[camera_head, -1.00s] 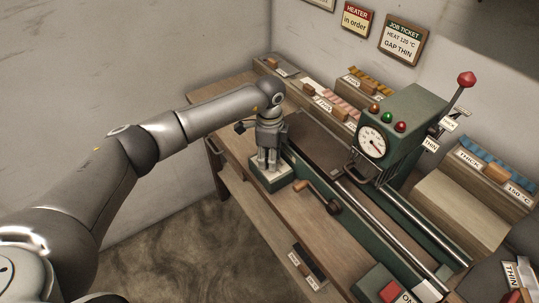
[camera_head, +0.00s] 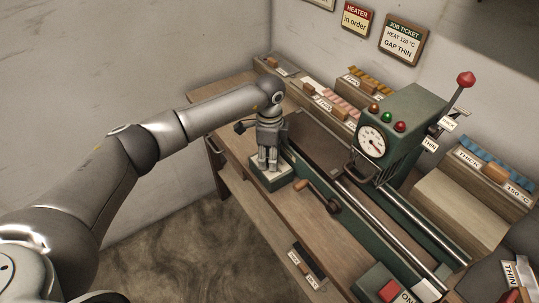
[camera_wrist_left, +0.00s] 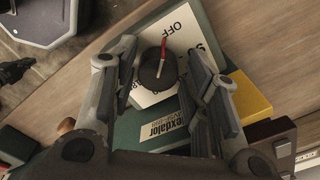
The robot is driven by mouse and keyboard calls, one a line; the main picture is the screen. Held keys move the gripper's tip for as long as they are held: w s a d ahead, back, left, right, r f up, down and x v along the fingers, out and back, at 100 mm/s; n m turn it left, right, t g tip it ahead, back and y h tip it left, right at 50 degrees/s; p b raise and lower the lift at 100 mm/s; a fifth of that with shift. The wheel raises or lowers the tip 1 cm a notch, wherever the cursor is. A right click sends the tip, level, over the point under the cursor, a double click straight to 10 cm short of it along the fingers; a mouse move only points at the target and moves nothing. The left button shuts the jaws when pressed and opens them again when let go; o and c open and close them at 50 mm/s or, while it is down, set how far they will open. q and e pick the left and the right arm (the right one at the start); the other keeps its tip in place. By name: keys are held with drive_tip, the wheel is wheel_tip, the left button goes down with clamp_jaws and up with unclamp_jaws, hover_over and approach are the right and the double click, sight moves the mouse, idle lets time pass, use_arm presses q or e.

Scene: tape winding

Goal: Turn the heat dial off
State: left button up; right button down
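The heat dial (camera_wrist_left: 151,73) is a dark round knob with a red pointer. It sits on a white plate (camera_wrist_left: 145,98) on a green box, whose pale top (camera_head: 284,175) shows under my left gripper in the head view. The pointer points up in the wrist view, just left of the OFF label (camera_wrist_left: 180,29). My left gripper (camera_wrist_left: 166,66) points down over the dial, one finger on each side of the knob. A gap shows on the right side; contact on the left cannot be told. In the head view my left gripper (camera_head: 268,160) hides the knob. My right gripper is not in view.
A crank handle (camera_head: 318,197) stands just right of the dial box. A green machine housing (camera_head: 405,112) with a gauge (camera_head: 372,141) and lamps stands further right, above rails. A red button (camera_head: 389,291) is at the front. A job ticket (camera_head: 403,39) hangs on the wall.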

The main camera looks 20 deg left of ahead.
use_arm(q)
drive_tip(key=shift+r, duration=0.1)
wheel_tip(320, 180, up, 12)
idle(0.5)
drive_tip(key=shift+f, duration=0.2)
